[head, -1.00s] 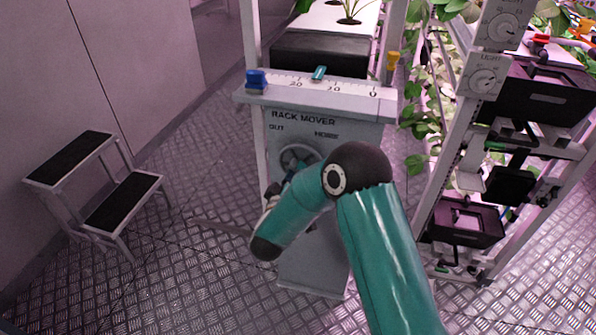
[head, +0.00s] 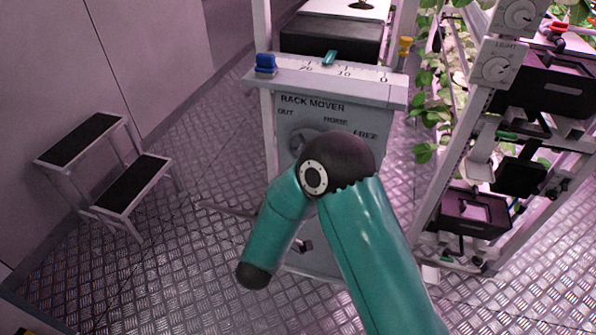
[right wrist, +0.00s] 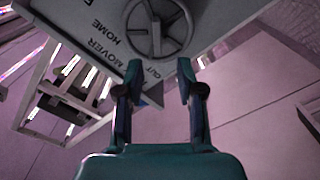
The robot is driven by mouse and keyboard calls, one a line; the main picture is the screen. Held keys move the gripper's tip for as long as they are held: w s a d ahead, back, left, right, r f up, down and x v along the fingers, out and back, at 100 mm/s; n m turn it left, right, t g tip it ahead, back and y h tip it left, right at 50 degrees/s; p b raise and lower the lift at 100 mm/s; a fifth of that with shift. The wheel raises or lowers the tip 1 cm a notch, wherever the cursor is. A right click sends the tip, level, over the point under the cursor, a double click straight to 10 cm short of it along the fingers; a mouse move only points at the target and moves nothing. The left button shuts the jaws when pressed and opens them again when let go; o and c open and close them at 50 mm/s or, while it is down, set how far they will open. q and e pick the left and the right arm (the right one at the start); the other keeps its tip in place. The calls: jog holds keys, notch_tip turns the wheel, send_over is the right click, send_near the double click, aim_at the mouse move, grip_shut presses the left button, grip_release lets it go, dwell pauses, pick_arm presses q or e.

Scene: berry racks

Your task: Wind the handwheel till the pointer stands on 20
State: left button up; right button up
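The handwheel (head: 297,142) is on the grey rack mover panel (head: 360,112), partly hidden behind my right arm in the head view. In the right wrist view the spoked handwheel (right wrist: 176,36) is at the top. My right gripper (right wrist: 160,70) is open, with its fingers apart just below the wheel and nothing seen between them but background. In the head view my arm hides most of this gripper. The teal pointer (head: 330,57) stands between 20 and 10 on the white scale (head: 358,75). My left gripper is not in view.
A two-step stool (head: 135,183) stands at the left. Plant racks (head: 470,130) stand at the right.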

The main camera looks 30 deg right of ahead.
jog(key=shift+v, duration=0.85)
jog(key=s+a+n+b, duration=0.2)
jog(key=n+b, duration=0.4)
jog(key=n, duration=1.2)
jog(key=s+a+n+b, duration=0.1)
jog(key=n+b, duration=0.5)
jog(key=n, duration=1.2)
jog(key=x, duration=1.6)
jog(key=shift+w+d, duration=0.1)
